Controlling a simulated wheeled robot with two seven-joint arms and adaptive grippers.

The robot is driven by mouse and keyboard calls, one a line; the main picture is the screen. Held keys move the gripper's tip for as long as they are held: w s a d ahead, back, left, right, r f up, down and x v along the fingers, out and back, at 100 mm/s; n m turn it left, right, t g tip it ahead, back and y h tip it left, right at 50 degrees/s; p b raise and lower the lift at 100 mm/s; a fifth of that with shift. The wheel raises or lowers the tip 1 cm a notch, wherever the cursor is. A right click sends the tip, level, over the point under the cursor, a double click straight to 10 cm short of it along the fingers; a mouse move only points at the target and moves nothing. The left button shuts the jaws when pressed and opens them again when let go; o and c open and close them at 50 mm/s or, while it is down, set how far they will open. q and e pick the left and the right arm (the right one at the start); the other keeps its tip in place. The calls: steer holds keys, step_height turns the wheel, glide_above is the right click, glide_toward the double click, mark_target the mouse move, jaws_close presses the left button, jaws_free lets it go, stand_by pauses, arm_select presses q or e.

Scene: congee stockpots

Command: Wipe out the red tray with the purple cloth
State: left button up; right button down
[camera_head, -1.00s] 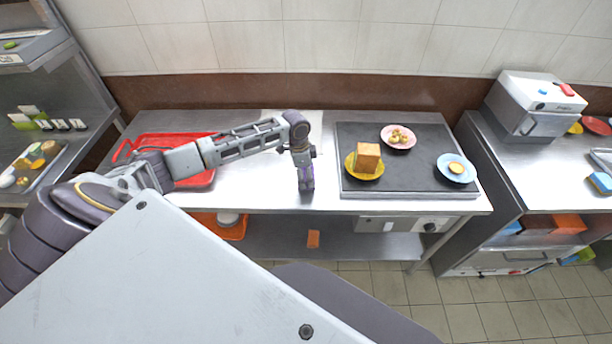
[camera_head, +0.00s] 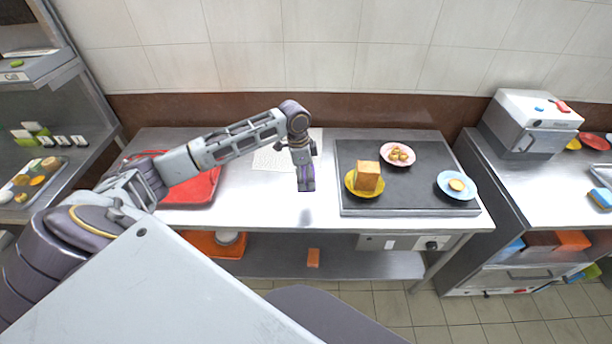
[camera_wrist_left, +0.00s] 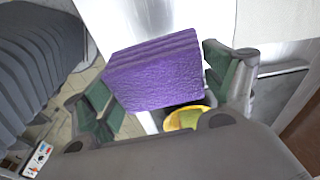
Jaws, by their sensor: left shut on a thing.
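My left gripper (camera_head: 306,184) is shut on the purple cloth (camera_wrist_left: 152,72), which looks like a thick folded block in the left wrist view. The gripper points down above the middle of the steel counter, with a shadow below it, so the cloth looks clear of the surface. In the head view only a little purple shows at the fingers. The red tray (camera_head: 196,190) lies on the left end of the counter, to the left of the gripper. My left arm covers part of the tray. My right gripper is not in view.
A dark griddle plate (camera_head: 415,172) right of the gripper carries a yellow plate (camera_head: 352,188) with a bread-like block, a pink plate (camera_head: 397,163) and a blue plate (camera_head: 468,191). A pale printed sheet (camera_head: 270,160) lies behind the gripper. An orange tray (camera_head: 205,240) sits on the lower shelf.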

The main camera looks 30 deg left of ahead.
arm_select(q)
steer(key=o, duration=0.4)
steer(key=shift+c, duration=1.4)
steer(key=shift+s+d, duration=0.1)
steer(key=shift+d, duration=0.05)
